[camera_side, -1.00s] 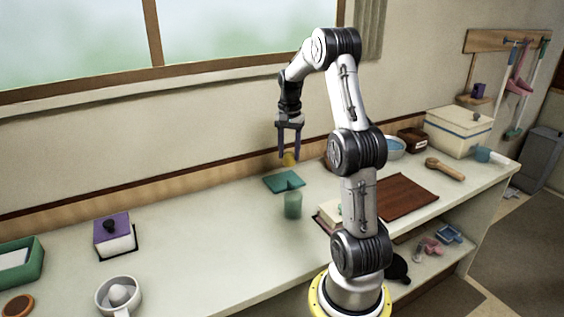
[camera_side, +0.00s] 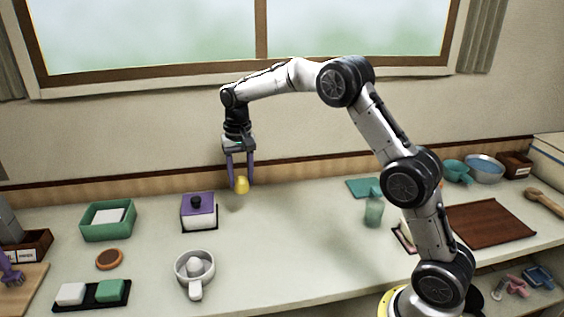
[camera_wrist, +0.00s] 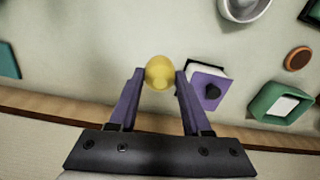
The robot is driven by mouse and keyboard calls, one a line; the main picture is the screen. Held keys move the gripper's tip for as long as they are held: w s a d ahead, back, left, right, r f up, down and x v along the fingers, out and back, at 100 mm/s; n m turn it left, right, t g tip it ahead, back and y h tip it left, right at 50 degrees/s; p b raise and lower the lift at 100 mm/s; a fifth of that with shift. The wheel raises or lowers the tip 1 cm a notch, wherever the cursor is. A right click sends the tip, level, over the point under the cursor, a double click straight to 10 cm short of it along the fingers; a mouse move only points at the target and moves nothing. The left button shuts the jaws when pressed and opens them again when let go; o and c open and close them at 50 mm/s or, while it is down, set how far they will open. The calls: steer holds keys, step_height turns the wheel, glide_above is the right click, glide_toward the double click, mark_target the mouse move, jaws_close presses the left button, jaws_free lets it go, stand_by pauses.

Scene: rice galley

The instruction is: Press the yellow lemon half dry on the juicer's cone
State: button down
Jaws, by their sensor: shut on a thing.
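My gripper (camera_side: 241,184) is shut on the yellow lemon half (camera_side: 242,185), which hangs between the two purple fingertips above the back of the counter. In the wrist view the lemon half (camera_wrist: 160,72) sits between the fingertips, its rounded side showing; its cut face cannot be made out. The white juicer (camera_side: 195,272) stands on the counter in front of and left of my gripper, its pale cone (camera_side: 194,266) upright in the bowl and its handle toward the side camera. Part of the juicer (camera_wrist: 245,8) shows at the top of the wrist view.
A purple-lidded box (camera_side: 198,208) stands just left of my gripper, behind the juicer. A green tray (camera_side: 108,231), a brown round disc (camera_side: 109,259) and a black tray (camera_side: 122,300) lie farther left. A greenish glass (camera_side: 374,212) stands right. The counter between is clear.

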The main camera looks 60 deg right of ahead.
steer(key=a+f+n, duration=0.2)
steer(key=a+n, duration=0.2)
steer(key=a, duration=1.6)
glide_above(195, 260)
steer(key=shift+w+a+f, duration=0.1)
steer(key=shift+w+f, duration=0.05)
steer(key=shift+f, duration=1.3)
steer(key=shift+w+f, duration=0.1)
steer(key=shift+f, duration=1.3)
steer(key=shift+f, duration=0.85)
steer(key=shift+s+f, duration=0.2)
steer(key=shift+f, duration=0.2)
stand_by(1.0)
steer(key=shift+w+r, duration=0.15)
steer(key=shift+r, duration=0.45)
